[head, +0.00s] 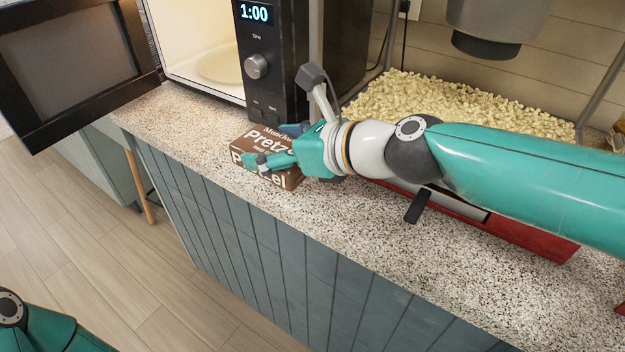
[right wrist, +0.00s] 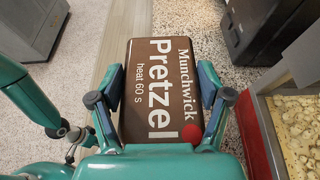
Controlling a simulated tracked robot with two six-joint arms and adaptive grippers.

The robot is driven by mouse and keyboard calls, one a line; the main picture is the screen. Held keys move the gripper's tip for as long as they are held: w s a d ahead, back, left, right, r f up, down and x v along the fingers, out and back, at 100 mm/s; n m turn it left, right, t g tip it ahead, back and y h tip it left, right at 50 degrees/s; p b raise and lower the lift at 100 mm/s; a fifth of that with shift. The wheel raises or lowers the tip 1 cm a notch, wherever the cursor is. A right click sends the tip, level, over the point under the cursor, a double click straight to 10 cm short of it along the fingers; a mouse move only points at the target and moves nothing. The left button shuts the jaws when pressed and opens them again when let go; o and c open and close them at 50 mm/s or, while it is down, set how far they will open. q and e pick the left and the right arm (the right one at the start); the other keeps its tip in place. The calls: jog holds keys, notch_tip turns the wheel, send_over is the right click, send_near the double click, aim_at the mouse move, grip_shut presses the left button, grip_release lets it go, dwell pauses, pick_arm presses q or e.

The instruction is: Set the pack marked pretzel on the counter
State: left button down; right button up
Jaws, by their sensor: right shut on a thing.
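The brown pack marked Pretzel (head: 262,143) is at the speckled counter (head: 205,150), in front of the microwave's control panel. My right gripper (head: 275,146) is shut on the pack, one finger on each side. In the right wrist view the pack (right wrist: 150,70) lies between the fingers of the right gripper (right wrist: 160,95), its label reading "Munchwick Pretzel heat 60 s". I cannot tell whether its underside touches the counter. A teal part of my left arm (head: 40,325) shows at the lower left in the head view; its gripper is out of frame.
The microwave (head: 275,65) has its door (head: 75,65) open to the left and a pale turntable inside. A red-based popcorn machine (head: 520,235) with popcorn (head: 450,100) stands to the right. Bare counter lies left of and in front of the pack.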

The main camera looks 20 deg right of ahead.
jog(key=b, duration=0.1)
send_over(313, 189)
jog(key=shift+s+a+f+b, duration=0.1)
jog(key=shift+a+f+b, duration=0.1)
jog(key=shift+f+b, duration=0.7)
notch_tip(313, 189, down, 5)
jog(key=b, duration=0.3)
jog(key=shift+d+f+b, duration=0.15)
jog(key=shift+f+b, duration=0.1)
jog(key=shift+b, duration=0.15)
jog(key=shift+r, duration=0.15)
jog(key=o, duration=1.2)
